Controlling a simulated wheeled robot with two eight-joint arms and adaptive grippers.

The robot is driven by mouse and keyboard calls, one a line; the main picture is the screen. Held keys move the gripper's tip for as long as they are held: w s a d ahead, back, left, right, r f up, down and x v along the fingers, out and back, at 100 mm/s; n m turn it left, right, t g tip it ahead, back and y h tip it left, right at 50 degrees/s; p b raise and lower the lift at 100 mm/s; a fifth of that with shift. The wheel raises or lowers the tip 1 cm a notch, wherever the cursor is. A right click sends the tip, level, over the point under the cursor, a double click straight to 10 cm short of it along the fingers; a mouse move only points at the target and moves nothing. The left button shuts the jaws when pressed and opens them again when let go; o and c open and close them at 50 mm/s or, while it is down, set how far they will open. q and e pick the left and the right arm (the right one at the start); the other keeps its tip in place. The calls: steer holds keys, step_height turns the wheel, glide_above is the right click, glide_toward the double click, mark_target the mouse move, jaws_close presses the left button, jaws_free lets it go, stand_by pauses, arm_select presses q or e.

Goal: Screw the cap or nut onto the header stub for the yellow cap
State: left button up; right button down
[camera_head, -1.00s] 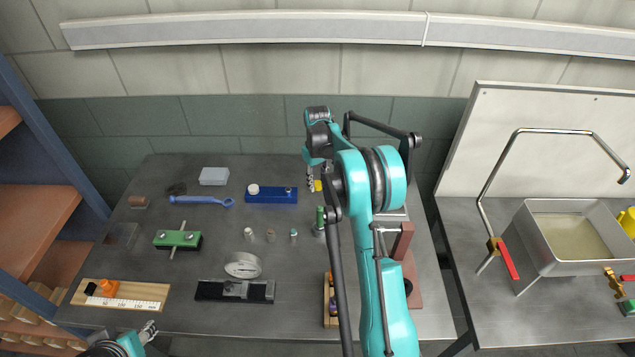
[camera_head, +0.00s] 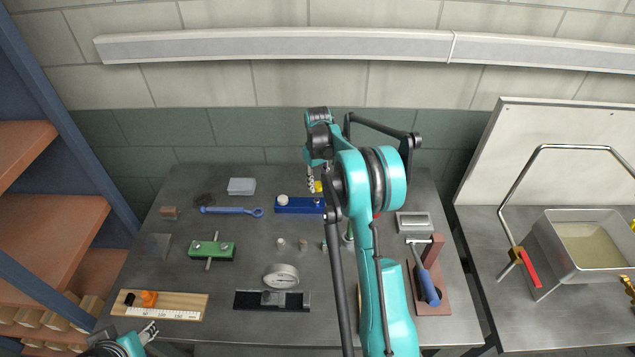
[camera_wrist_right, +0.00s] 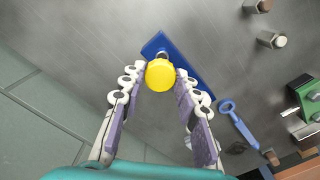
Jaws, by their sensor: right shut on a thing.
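My right gripper (camera_head: 314,184) is shut on the yellow cap (camera_head: 318,187). The wrist view shows the cap (camera_wrist_right: 160,74) held between the two fingertips (camera_wrist_right: 158,78). The blue header block (camera_head: 298,206) lies on the table, with a white cap (camera_head: 283,200) on its left part. In the head view the held cap appears just above the block's right end. Whether cap and stub touch cannot be told. My left gripper (camera_head: 148,331) is low at the left, its opening unclear.
A blue wrench (camera_head: 230,210) and a pale box (camera_head: 241,186) lie left of the block. Several small fittings (camera_head: 281,243), a green clamp block (camera_head: 210,250) and a gauge (camera_head: 281,275) are in front. My right arm hides part of the table.

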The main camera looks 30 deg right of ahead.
mark_target(316, 200)
steer(key=shift+w+a+f, duration=0.1)
steer(key=shift+a, duration=0.1)
steer(key=shift+a+f+b, duration=0.15)
steer(key=shift+f+b, duration=0.1)
steer(key=shift+b, duration=0.1)
step_height(316, 200, down, 4)
steer(key=shift+r+b, duration=0.25)
steer(key=shift+b, duration=1)
steer(key=shift+r, duration=0.2)
steer(key=shift+f+b, duration=0.5)
steer(key=shift+f, duration=0.35)
steer(key=shift+f+b, duration=0.65)
steer(key=shift+f, duration=0.05)
